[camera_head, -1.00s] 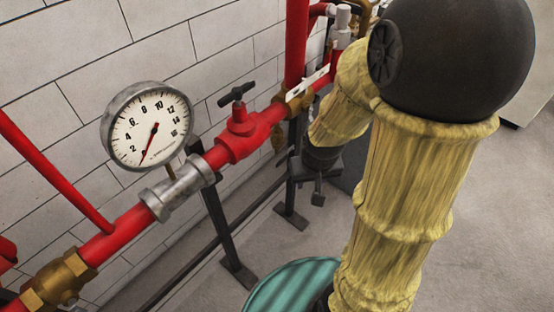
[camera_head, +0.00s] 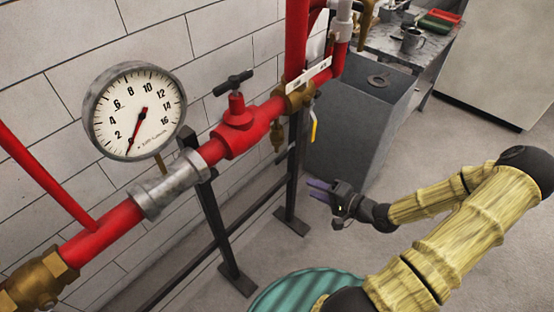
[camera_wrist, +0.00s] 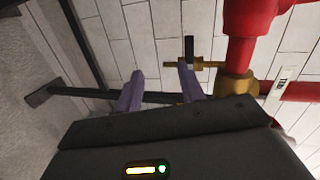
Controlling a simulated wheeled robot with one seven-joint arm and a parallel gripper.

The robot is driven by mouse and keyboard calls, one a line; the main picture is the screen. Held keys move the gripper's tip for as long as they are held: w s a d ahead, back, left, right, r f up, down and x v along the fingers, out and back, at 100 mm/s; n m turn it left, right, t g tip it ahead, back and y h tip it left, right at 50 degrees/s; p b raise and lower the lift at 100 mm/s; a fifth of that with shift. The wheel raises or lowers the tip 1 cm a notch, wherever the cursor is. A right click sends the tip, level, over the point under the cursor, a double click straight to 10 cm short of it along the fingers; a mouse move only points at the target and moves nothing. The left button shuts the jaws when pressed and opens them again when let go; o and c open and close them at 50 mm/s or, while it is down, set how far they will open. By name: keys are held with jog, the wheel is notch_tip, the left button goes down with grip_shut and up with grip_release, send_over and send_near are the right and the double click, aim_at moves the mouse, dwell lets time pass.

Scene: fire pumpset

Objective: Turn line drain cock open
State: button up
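A brass fitting (camera_head: 299,97) with a white tag (camera_head: 308,80) sits on the red pipe in the head view. A small yellow lever (camera_head: 313,126) hangs at its right side, and a small brass piece (camera_head: 277,138) hangs below left; I cannot tell which is the line drain cock. The wrist view shows the brass fitting (camera_wrist: 238,86) with a thin brass stem (camera_wrist: 205,65) and a dark handle (camera_wrist: 189,48) across it. My gripper (camera_head: 319,190) is open and empty, below and apart from these fittings. Its purple fingers (camera_wrist: 160,85) point toward the wall.
A round gauge (camera_head: 135,110) and a red valve with a black handle (camera_head: 233,82) are on the pipe at left. Dark support posts (camera_head: 296,165) stand below it. A grey box (camera_head: 350,135) stands behind my gripper. A green ribbed round object (camera_head: 300,290) is in front.

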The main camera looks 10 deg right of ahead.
aim_at(283, 159)
jog(key=r+t, duration=0.1)
jog(key=d+r+m+t+y, duration=0.1)
jog(key=shift+s+d+r+m+t, duration=0.2)
jog(key=shift+m+t, duration=0.1)
jog(key=shift+t, duration=0.1)
jog(key=p+x, duration=0.2)
jog(key=x, duration=1.5)
jog(key=shift+w+a+f, duration=0.1)
jog(key=shift+w, duration=0.1)
jog(key=shift+c, duration=0.2)
grip_shut()
